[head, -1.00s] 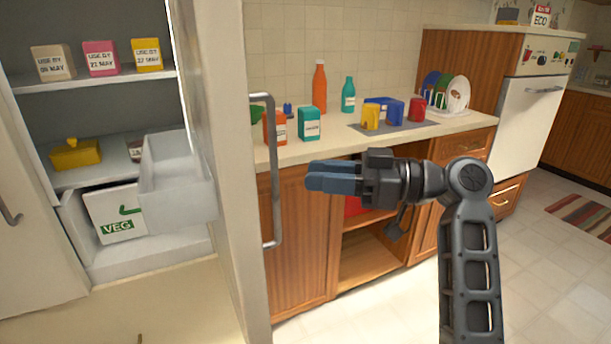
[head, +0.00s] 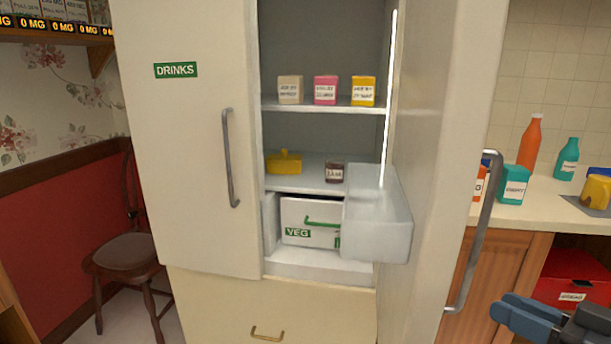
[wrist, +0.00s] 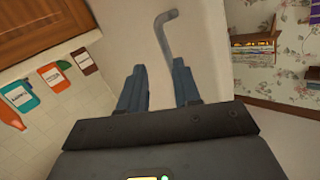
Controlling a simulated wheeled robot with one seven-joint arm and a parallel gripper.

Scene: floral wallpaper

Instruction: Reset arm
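My gripper (head: 527,318) is at the bottom right of the head view, cut off by the frame edge, right of the open fridge door (head: 455,70). In the wrist view my gripper (wrist: 158,80) has its two blue fingers apart with nothing between them. The door's grey handle (wrist: 164,35) shows beyond the fingertips there, and the handle (head: 478,230) is left of the gripper in the head view. The rest of the arm is out of view.
The fridge's left door (head: 190,140) is shut. Inside are several small cartons (head: 325,90), a yellow dish (head: 284,162), a jar (head: 334,172) and a VEG box (head: 310,222). A chair (head: 128,255) stands left; bottles and cartons stand on the counter (head: 550,208) at right.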

